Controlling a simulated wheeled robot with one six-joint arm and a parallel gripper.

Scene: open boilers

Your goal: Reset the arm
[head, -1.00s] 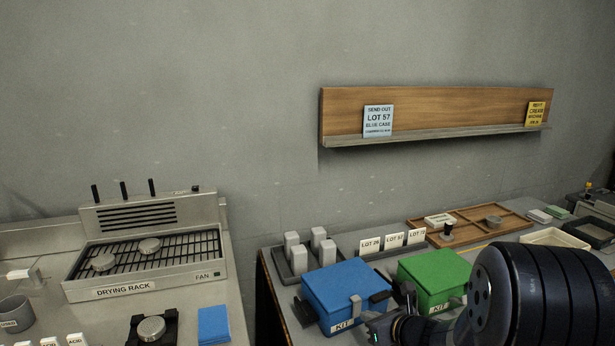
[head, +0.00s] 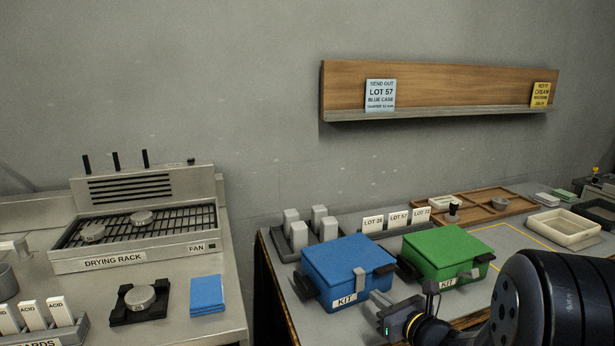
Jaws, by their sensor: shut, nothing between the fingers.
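My gripper (head: 378,298) is at the lower right, in front of the blue case, with my dark arm behind it to the right. It is shut and empty. The blue case (head: 344,262) is closed, has a KIT label and a grey latch, and stands on the right bench. The green case (head: 448,246), also closed and labelled KIT, stands to its right. The gripper and its wrist overlap the area just in front of the two cases; whether it touches the blue case I cannot tell.
A drying rack (head: 135,247) with two round pieces stands on the left bench, near a blue cloth (head: 207,294). Lot cards, a wooden tray (head: 520,206) and a cream tray (head: 563,229) line the right bench. A shelf (head: 440,112) hangs above.

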